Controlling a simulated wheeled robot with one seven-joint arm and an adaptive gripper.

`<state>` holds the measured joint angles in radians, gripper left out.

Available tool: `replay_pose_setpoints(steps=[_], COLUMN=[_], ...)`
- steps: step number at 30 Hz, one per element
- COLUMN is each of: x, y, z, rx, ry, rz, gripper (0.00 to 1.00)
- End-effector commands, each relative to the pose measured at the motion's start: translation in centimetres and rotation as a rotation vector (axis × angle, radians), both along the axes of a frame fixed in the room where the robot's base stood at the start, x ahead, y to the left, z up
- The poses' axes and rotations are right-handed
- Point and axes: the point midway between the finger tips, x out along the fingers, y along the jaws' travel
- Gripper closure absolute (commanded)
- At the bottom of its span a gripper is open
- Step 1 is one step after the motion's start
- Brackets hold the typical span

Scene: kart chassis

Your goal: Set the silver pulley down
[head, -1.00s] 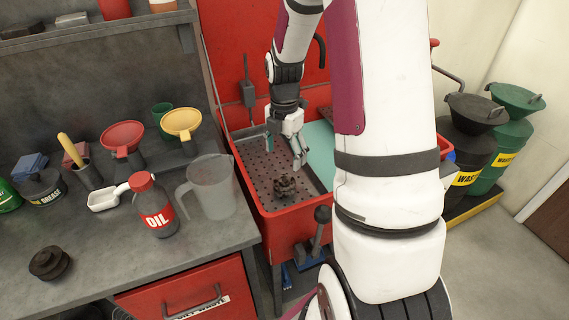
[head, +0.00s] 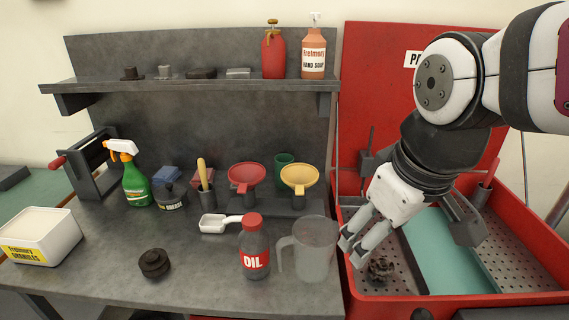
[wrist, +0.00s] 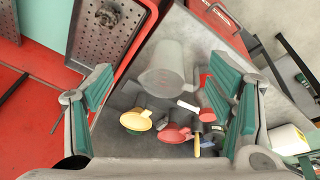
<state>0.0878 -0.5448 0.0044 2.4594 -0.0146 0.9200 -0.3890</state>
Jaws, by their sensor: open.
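My gripper (head: 354,243) is open and empty, low over the left edge of the red parts washer and near the grey jug. It is far to the right of and below the shelf part. In the wrist view my gripper's green-padded fingers (wrist: 172,82) stand wide apart with nothing between them. I cannot make out the silver pulley in the wrist view.
A dark cog-like part (head: 380,268) lies in the red washer (head: 450,306). A grey jug (head: 315,250), an oil bottle (head: 255,250) and funnels crowd the bench's right side. A dark pulley (head: 154,263) sits at the bench front, with clear bench around it.

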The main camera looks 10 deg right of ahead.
Motion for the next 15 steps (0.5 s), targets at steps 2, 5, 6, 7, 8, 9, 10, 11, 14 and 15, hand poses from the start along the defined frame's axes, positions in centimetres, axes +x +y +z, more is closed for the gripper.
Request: replay_pose_setpoints(steps=[2,5,6,7,8,9,10,11,14,15], x=[-1.8,-3.4,-3.8,-4.1,-4.3,-4.5,-4.6,-4.6,-4.7,-4.7], y=[0.9,1.5,1.7,1.8,1.8,1.9,1.9,2.0,2.0,2.0], z=[0.4,0.5,0.6,0.5,0.5,0.5,0.5,0.5,0.5,0.5], rx=[0.043,0.092,0.106,0.115,0.122,0.13,0.133,0.135,0.137,0.136], ry=[-0.036,-0.059,-0.065,-0.068,-0.071,-0.073,-0.074,-0.074,-0.074,-0.074], rz=[-0.096,-0.198,-0.227,-0.245,-0.26,-0.275,-0.281,-0.286,-0.291,-0.291], gripper=[0.25,0.25,0.25,0.25,0.25,0.25,0.25,0.25,0.25,0.25])
